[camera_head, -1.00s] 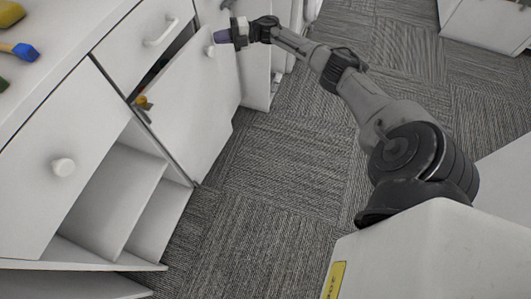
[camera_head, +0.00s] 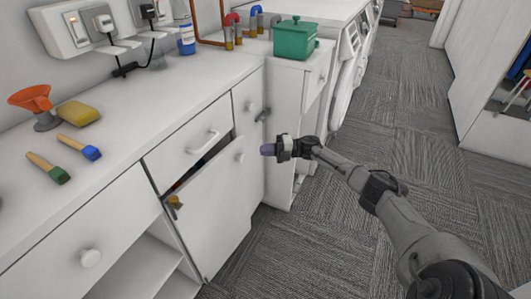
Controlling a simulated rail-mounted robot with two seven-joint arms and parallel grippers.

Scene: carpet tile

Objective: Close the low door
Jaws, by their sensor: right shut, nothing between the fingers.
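The low door (camera_head: 212,215) is a white panel with a round white knob (camera_head: 240,157), below a drawer (camera_head: 190,150) of the white cabinet. It stands ajar: a dark gap shows along its top, with a small yellow-brown item (camera_head: 174,201) at the gap's left end. My right gripper (camera_head: 268,149) is shut and empty, with purplish fingertips pointing left. It appears just right of the knob, in front of the cabinet; whether it touches the door is unclear. My left gripper is not in view.
A knobbed white front (camera_head: 90,257) and open shelves are at lower left. Carpet (camera_head: 330,235) is clear on the right.

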